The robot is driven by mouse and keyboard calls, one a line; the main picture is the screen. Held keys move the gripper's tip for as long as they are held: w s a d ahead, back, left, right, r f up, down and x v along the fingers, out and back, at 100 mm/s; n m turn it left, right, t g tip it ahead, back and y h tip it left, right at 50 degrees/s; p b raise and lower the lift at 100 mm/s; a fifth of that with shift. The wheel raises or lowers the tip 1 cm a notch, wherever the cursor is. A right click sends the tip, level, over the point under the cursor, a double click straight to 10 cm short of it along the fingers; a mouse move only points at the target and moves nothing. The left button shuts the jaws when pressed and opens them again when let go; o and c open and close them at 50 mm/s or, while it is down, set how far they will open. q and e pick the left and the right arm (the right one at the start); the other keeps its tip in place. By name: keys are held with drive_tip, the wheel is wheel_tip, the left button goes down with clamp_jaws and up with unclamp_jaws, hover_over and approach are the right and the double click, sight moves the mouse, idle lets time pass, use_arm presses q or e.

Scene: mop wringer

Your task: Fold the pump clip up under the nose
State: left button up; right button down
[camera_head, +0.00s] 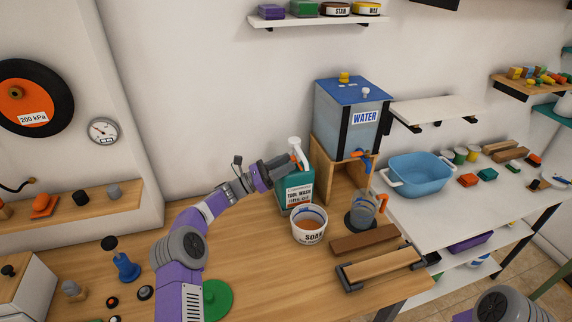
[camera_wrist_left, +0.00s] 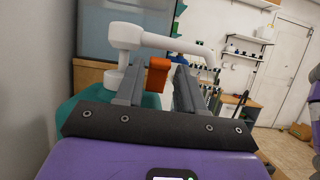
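The teal tool wash bottle (camera_head: 296,190) stands upright on the wooden bench and has a white pump head (camera_head: 294,146). In the left wrist view the white nose (camera_wrist_left: 175,43) runs to the right from the pump. The orange clip (camera_wrist_left: 159,74) sits below the nose, between my two grey fingers (camera_wrist_left: 158,90). Narrow gaps show on both sides of it, so the gripper looks open around it. The clip's lower part and contact are hard to tell. My right gripper is out of view.
A white soap bucket (camera_head: 309,226) stands just in front of the bottle. The water tank (camera_head: 352,110) on its wooden stand (camera_head: 328,172) is close behind and right. The bench's front middle is clear.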

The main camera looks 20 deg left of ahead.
use_arm(q)
drive_tip(key=shift+w+d+r, duration=0.15)
drive_tip(key=shift+w+d, duration=0.05)
drive_tip(key=shift+d, duration=0.1)
clamp_jaws()
drive_tip(key=shift+r+y+p, duration=0.3)
drive_tip(key=shift+r+p, duration=0.05)
drive_tip(key=shift+p, duration=0.4)
drive_tip(key=shift+w+d+g+y+p, duration=0.1)
drive_tip(key=shift+d+g+y+p, duration=0.05)
drive_tip(key=shift+g+y+p, duration=0.2)
drive_tip(key=shift+f, duration=0.1)
unclamp_jaws()
